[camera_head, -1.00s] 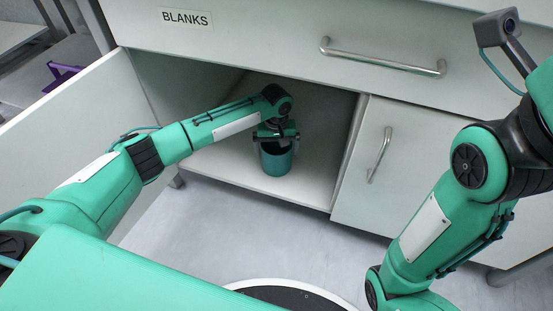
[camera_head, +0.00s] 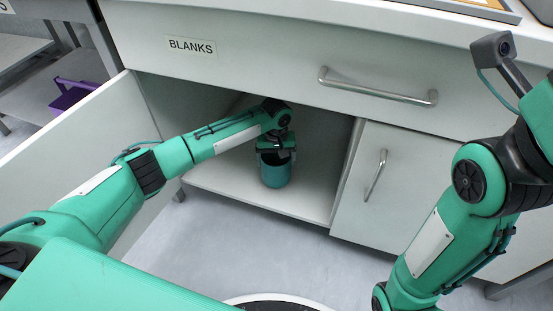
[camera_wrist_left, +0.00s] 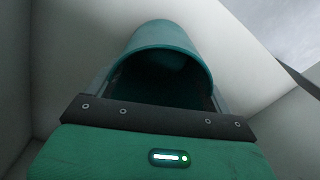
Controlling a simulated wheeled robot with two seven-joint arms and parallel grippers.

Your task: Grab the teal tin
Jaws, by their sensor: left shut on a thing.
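The teal tin (camera_head: 275,174) is an open-topped cylinder inside the open lower cabinet, close above or on its floor; I cannot tell which. My left gripper (camera_head: 276,153) reaches into the cabinet from above and is shut on the tin's upper part. In the left wrist view the tin (camera_wrist_left: 168,36) shows its curved rim and dark inside, just beyond the gripper's body. The fingertips are mostly hidden there. My right arm stands at the right of the head view, and its gripper is out of the picture.
The cabinet floor (camera_head: 235,189) is bare around the tin. The open cabinet door (camera_head: 75,150) stands at the left. A drawer marked BLANKS (camera_head: 250,60) is above, and a closed door with a handle (camera_head: 376,175) is at the right. A purple container (camera_head: 72,93) sits at far left.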

